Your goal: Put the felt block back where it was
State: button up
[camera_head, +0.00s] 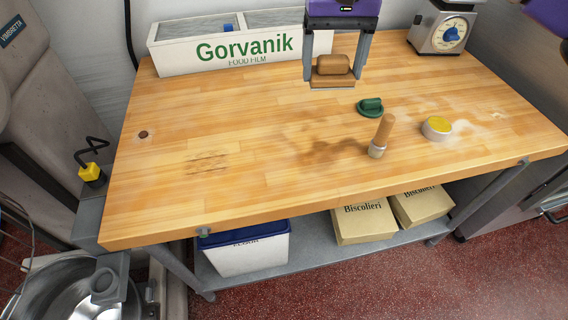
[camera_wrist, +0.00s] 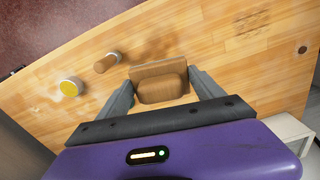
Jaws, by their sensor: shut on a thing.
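The felt block (camera_head: 333,67) is a brown block with a rounded upper part on a flatter, wider base. My gripper (camera_head: 334,80) is shut on it, with one grey finger at each side. The block appears to be held above the wooden worktop (camera_head: 250,120), in front of the film box; its exact height is hard to tell. In the wrist view, the block (camera_wrist: 162,88) sits between the fingers (camera_wrist: 160,98) with worktop beyond it. Its underside is hidden.
The white "Gorvanik" film box (camera_head: 180,58) stands along the back. A green knobbed object (camera_head: 370,107), a wooden-handled tool (camera_head: 382,134) and a yellow-topped round tin (camera_head: 437,128) stand right of centre. A scale (camera_head: 440,35) is at back right. The worktop's left half is mostly clear.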

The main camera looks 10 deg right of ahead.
jog(key=shift+s+a+n, duration=0.15)
jog(key=shift+a+n, duration=0.1)
jog(key=shift+n, duration=0.15)
jog(key=shift+f+n, duration=0.2)
jog(key=shift+n, duration=0.2)
jog(key=p, duration=0.3)
send_near(318, 151)
notch_tip(318, 151, down, 5)
jog(key=shift+s+f, duration=0.1)
jog(key=shift+f, duration=0.4)
jog(key=shift+f+b, duration=0.2)
jog(key=shift+b, duration=0.2)
jog(key=o, duration=1.3)
jog(key=shift+r, duration=0.2)
